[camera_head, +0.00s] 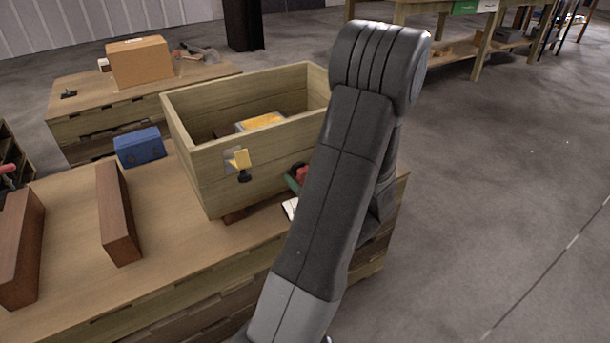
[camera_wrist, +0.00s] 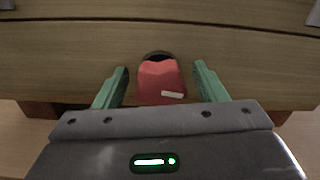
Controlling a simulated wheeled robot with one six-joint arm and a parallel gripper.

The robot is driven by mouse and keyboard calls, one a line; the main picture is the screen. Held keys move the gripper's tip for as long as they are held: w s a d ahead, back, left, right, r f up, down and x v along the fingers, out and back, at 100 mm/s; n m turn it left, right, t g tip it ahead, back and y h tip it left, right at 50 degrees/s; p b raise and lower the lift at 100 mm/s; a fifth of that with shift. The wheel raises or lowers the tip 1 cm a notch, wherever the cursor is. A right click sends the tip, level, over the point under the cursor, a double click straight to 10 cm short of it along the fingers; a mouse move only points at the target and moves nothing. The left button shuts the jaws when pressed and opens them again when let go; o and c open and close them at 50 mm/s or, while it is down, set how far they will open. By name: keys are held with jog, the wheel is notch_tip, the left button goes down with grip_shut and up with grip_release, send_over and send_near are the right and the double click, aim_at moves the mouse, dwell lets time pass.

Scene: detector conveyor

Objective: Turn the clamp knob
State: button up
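A red knob (camera_wrist: 160,82) with a small pale label stands out from a dark round opening in the wooden box wall. In the head view, a bit of the red knob (camera_head: 302,173) shows beside my arm, which hides most of it. My gripper (camera_wrist: 160,68) is open, with one green finger on each side of the knob. Gaps show between both fingers and the knob. In the head view a green part of my gripper shows at the box front, beside the red knob. The wooden box (camera_head: 200,160) stands on the workbench.
The workbench (camera_head: 175,255) carries two brown blocks (camera_head: 118,215) and a blue block (camera_head: 139,147) at left. A cardboard box (camera_head: 140,62) stands behind. Floor at right is clear.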

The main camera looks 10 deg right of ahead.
jog(key=c, duration=0.9)
jog(key=shift+c, duration=0.2)
jog(key=shift+r+m+p, duration=0.1)
jog(key=shift+m+p, duration=0.3)
jog(key=shift+m+p, duration=2.2)
jog(key=shift+m, duration=0.3)
jog(key=o, duration=1)
jog(key=shift+d, duration=0.1)
